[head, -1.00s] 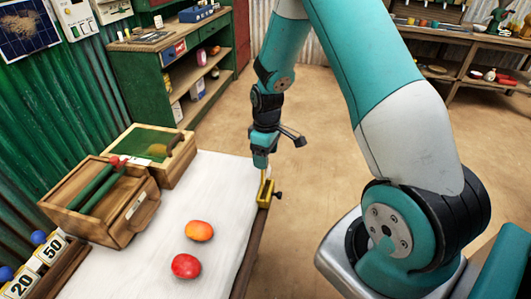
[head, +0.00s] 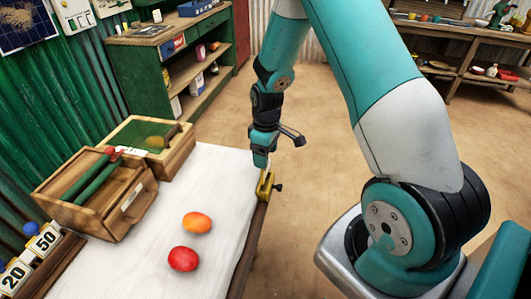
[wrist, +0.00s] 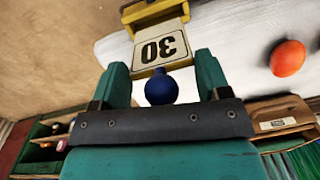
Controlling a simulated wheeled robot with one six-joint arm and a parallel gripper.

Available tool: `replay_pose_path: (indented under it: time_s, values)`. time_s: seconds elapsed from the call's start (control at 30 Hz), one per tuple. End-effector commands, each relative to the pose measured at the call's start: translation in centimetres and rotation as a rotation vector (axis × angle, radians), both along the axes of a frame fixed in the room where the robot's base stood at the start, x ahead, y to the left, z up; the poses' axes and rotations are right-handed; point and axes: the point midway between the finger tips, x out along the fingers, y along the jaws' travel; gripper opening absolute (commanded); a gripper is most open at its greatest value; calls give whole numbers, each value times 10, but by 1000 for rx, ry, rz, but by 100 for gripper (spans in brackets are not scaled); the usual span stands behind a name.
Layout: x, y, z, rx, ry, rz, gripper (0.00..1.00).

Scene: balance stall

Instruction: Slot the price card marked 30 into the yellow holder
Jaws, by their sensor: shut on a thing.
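The price card marked 30 (wrist: 160,46) shows upside down in the wrist view, white with a blue ball knob (wrist: 161,88) at its near end. My gripper (wrist: 162,82) is shut on the card at the knob. The yellow holder (wrist: 150,12) lies just beyond the card's far edge. In the head view the holder (head: 266,187) sits at the right edge of the white table, with my gripper (head: 261,165) right above it. The card is hardly visible there. I cannot tell whether its edge is inside the slot.
An orange fruit (head: 197,222) and a red fruit (head: 183,259) lie on the white table (head: 130,265). Two wooden boxes (head: 135,205) (head: 178,155) stand at its left and back. Cards marked 20 (head: 13,277) and 50 (head: 45,241) stand in a rack at lower left.

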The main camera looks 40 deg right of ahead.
Motion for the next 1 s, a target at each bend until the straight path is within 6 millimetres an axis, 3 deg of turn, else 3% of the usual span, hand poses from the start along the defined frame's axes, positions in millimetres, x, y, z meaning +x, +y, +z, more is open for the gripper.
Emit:
replay_pose_path:
  time_s: [0.43,1.0]
  values:
    - [0,0,-3,-1,0,0,47]
    - [-2,-1,-29,-14,-8,3,47]
